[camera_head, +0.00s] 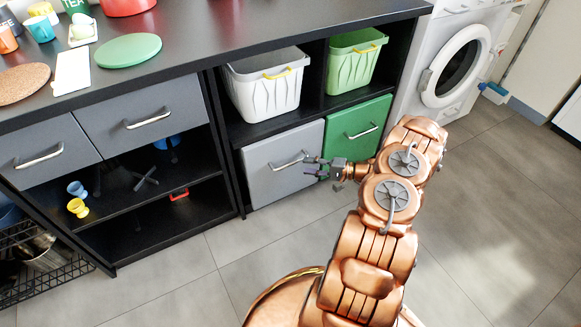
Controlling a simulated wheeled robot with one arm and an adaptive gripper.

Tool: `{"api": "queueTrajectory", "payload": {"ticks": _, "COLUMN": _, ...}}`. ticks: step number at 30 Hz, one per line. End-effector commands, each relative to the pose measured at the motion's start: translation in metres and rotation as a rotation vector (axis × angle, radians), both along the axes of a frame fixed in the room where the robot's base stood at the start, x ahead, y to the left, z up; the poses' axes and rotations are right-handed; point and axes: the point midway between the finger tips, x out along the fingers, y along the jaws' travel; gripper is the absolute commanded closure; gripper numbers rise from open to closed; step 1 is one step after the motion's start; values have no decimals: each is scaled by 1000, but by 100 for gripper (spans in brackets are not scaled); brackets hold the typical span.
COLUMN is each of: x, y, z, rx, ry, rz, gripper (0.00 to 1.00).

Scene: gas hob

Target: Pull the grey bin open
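The grey bin (268,178) sits in the lower left compartment of the black shelf unit, its front about flush with the green bin front beside it. It looks closed. Its silver bar handle (287,162) is on the upper part of the front. My gripper (307,167) is at the right end of this handle, coming from the right. Its two dark fingers look spread apart, one above the other. I cannot tell whether they touch the handle. My copper-coloured arm covers the floor to the right of the bin.
The green bin (354,135) with its own handle is just right of the grey one. White (265,88) and light green (351,66) tubs stand above. Grey drawers (140,118) are at left, a washing machine (455,65) at right. The tiled floor in front is clear.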

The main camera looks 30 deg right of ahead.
Motion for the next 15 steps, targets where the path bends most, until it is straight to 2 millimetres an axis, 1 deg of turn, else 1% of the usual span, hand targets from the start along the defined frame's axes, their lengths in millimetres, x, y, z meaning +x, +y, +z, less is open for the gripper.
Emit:
{"api": "queueTrajectory", "payload": {"ticks": 9, "x": 32, "y": 28, "z": -8, "rx": -2, "ry": 2, "rz": 4, "gripper": 61}}
{"api": "queueTrajectory", "payload": {"ticks": 15, "x": 49, "y": 43, "z": -10, "rx": 1, "ry": 1, "rz": 4, "gripper": 61}}
